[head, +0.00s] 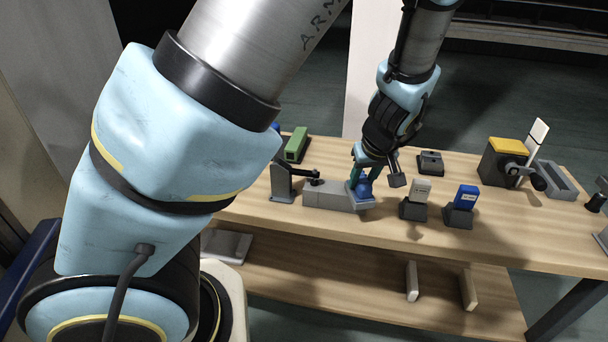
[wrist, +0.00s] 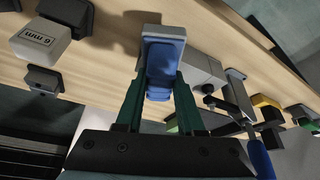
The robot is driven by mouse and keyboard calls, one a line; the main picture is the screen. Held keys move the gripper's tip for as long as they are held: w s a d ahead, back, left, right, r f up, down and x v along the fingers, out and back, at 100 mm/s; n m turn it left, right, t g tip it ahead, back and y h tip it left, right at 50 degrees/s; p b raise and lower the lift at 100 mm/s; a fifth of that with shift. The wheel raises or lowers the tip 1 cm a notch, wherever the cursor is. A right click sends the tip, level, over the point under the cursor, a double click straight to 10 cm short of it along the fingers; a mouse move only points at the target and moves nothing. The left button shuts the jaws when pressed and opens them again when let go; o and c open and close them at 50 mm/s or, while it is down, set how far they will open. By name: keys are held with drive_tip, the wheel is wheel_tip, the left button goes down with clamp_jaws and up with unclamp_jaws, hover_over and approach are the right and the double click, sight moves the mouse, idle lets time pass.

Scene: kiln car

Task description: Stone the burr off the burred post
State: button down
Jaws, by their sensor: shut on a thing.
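My gripper (head: 363,180) has its teal fingers shut on a blue block (head: 363,189), low at the right end of a long grey block (head: 325,195) on the bench. In the wrist view the blue block (wrist: 161,62) sits between the fingertips (wrist: 158,85), with a grey end piece beyond it. I cannot tell whether it touches the grey block. A clamp (head: 284,184) stands at the grey block's left end. No burr can be made out, and I cannot tell which piece is the burred post.
Right of my gripper stand a light labelled block (head: 421,190) and a blue labelled block (head: 467,195) in dark holders. A small dark block (head: 431,161) is behind. A yellow-topped box (head: 509,146) stands farther right, a green block (head: 296,145) at left. The front bench edge is clear.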

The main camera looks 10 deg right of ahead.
drive_tip(key=shift+w+a, duration=0.3)
drive_tip(key=shift+a, duration=0.35)
drive_tip(key=a, duration=0.1)
drive_tip(key=w+a, duration=0.1)
drive_tip(key=a, duration=0.1)
drive_tip(key=shift+w+a, duration=0.25)
drive_tip(key=shift+w, duration=0.1)
drive_tip(key=shift+r, duration=0.1)
wheel_tip(320, 180, up, 7)
drive_tip(key=p, duration=0.6)
drive_tip(key=shift+p, duration=0.35)
idle(0.5)
